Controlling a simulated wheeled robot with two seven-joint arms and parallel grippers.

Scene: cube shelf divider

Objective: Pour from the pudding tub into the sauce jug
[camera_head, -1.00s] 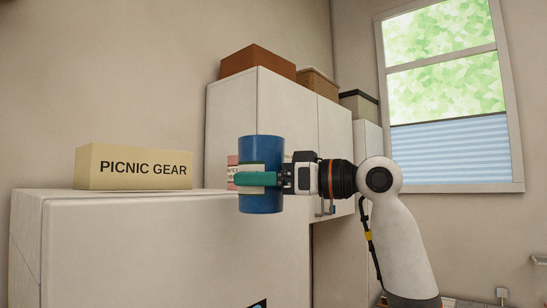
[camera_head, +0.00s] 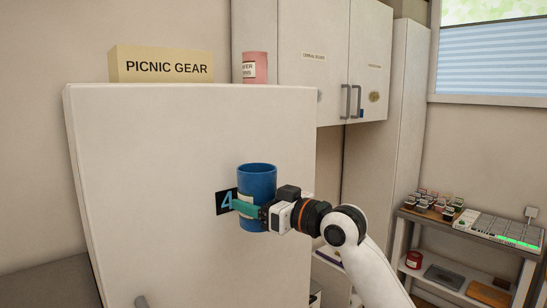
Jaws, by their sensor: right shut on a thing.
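My right gripper (camera_head: 250,208) is shut around a blue tub (camera_head: 257,181). The tub is upright and held in the air in front of the large white cabinet. Its open rim faces up, and what is inside cannot be made out. A pale label on its side is mostly covered by the green finger, so I cannot read whether it is the pudding tub. No sauce jug can be made out in view. My left gripper is out of view.
The white cabinet (camera_head: 170,150) bears a picnic gear box (camera_head: 160,65) and a pink tin (camera_head: 255,67) on top. Wall cupboards (camera_head: 312,80) hang behind. At right, a grey shelf unit (camera_head: 455,237) holds small jars, a panel with green lights and a red cup (camera_head: 413,260).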

